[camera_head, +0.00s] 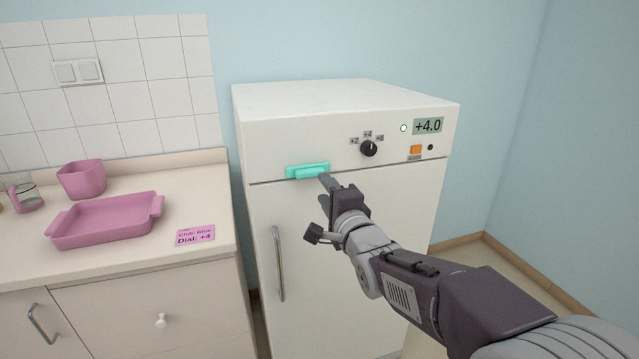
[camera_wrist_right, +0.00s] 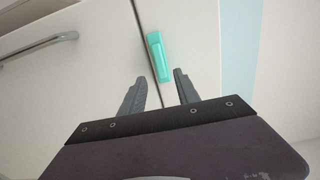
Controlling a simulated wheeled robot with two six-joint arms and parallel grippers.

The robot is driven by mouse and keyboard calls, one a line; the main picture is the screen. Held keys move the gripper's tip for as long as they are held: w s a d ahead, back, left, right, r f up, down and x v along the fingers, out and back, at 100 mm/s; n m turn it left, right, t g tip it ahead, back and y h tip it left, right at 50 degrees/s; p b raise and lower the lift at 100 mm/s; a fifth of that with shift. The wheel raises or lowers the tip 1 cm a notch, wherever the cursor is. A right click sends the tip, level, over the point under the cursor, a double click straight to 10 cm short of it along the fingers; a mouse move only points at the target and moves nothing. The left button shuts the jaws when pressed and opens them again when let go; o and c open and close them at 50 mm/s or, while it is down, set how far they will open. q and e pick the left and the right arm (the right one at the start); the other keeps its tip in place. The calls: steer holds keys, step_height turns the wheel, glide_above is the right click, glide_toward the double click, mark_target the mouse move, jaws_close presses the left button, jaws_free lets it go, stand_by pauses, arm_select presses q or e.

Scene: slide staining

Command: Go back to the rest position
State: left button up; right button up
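My right gripper (camera_head: 325,190) is in front of the white fridge (camera_head: 345,255), just below and right of a teal latch (camera_head: 307,171) on the seam above its door. In the right wrist view, my right gripper (camera_wrist_right: 160,78) has its two fingers apart with nothing held between them. The teal latch (camera_wrist_right: 158,57) lies just beyond the fingertips there; I cannot tell whether a finger touches it. The fridge door appears shut. My left gripper is not in view.
The fridge has a dial (camera_head: 368,148), a display (camera_head: 428,126) reading +4.0 and a vertical door handle (camera_head: 279,264). The counter at left holds a pink tray (camera_head: 105,220), a pink container (camera_head: 82,180), a glass beaker (camera_head: 25,193) and a pink note (camera_head: 195,235).

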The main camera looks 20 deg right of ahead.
steer(key=shift+s, duration=0.45)
steer(key=s+f+n+g, duration=0.2)
steer(key=f+g, duration=0.2)
steer(key=f, duration=0.7)
steer(key=s+f+n+g, duration=0.2)
steer(key=s+f+g, duration=0.1)
steer(key=f, duration=0.7)
steer(key=s+f+n+g, duration=0.5)
steer(key=s+f+n, duration=0.1)
steer(key=s, duration=0.3)
steer(key=s+f+n+g, duration=0.5)
steer(key=s+f+n, duration=0.1)
steer(key=s, duration=0.3)
step_height(320, 180, up, 16)
steer(key=n+p, duration=0.1)
steer(key=p, duration=1.5)
steer(key=shift+s+a+n, duration=0.15)
steer(key=shift+a+n, duration=0.15)
steer(key=shift+a, duration=0.1)
